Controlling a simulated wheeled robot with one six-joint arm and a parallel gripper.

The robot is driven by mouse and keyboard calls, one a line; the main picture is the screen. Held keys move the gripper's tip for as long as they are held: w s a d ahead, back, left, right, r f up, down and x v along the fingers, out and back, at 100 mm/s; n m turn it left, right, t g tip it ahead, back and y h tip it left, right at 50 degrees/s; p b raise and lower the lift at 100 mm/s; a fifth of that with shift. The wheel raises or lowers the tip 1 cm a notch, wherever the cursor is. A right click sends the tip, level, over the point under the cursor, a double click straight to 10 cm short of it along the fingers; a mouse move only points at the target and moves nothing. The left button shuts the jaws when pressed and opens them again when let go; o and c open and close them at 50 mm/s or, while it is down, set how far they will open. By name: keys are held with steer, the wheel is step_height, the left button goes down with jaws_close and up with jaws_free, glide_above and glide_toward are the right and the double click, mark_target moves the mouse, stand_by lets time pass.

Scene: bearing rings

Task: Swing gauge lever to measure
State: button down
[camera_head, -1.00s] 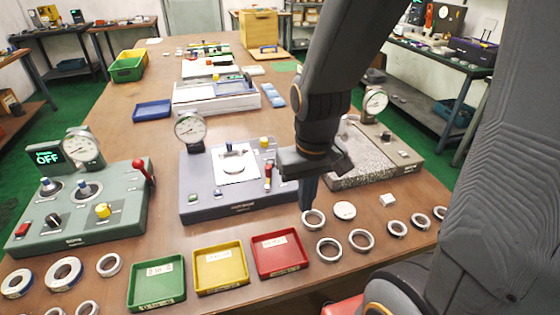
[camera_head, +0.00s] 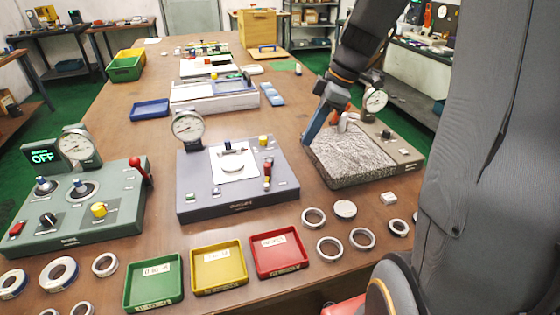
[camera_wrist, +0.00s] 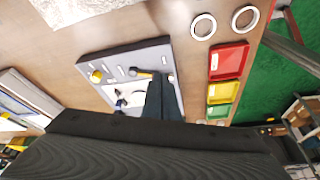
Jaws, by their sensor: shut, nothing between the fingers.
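My gripper (camera_head: 306,141) is shut and empty, its blue-grey fingers pointing down near the left edge of the speckled-plate gauge station (camera_head: 345,165). In the wrist view its fingers (camera_wrist: 160,82) overlap the grey gauge station (camera_wrist: 125,55) and hide part of it. The grey gauge station (camera_head: 240,205) has a dial gauge (camera_head: 187,127), a white pad (camera_head: 235,170), a small red lever (camera_head: 267,170) and a yellow knob (camera_head: 264,140). The green gauge station (camera_head: 85,225) at the left has a dial (camera_head: 75,144), a lit "OFF" display (camera_head: 42,156) and an upright red-handled lever (camera_head: 137,168).
Green (camera_head: 153,285), yellow (camera_head: 218,267) and red (camera_head: 278,252) trays line the front edge. Loose rings (camera_head: 329,248) lie to their right, and more (camera_head: 58,273) lie at the front left. A blue tray (camera_head: 150,109) stands behind. The strip between the stations is clear.

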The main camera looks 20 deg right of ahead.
mark_target(268, 168)
steer(key=shift+w+d+r, duration=0.1)
steer(key=shift+w, duration=0.05)
steer(key=p+x, duration=0.2)
steer(key=x, duration=0.8)
steer(key=a, duration=0.1)
steer(key=a+p, duration=0.1)
steer(key=shift+w+a+r, duration=0.1)
steer(key=shift+w+a, duration=0.2)
steer(key=shift+w, duration=0.1)
steer(key=shift+w+a+p, duration=0.35)
steer(key=shift+a+p, duration=0.05)
steer(key=shift+a, duration=0.25)
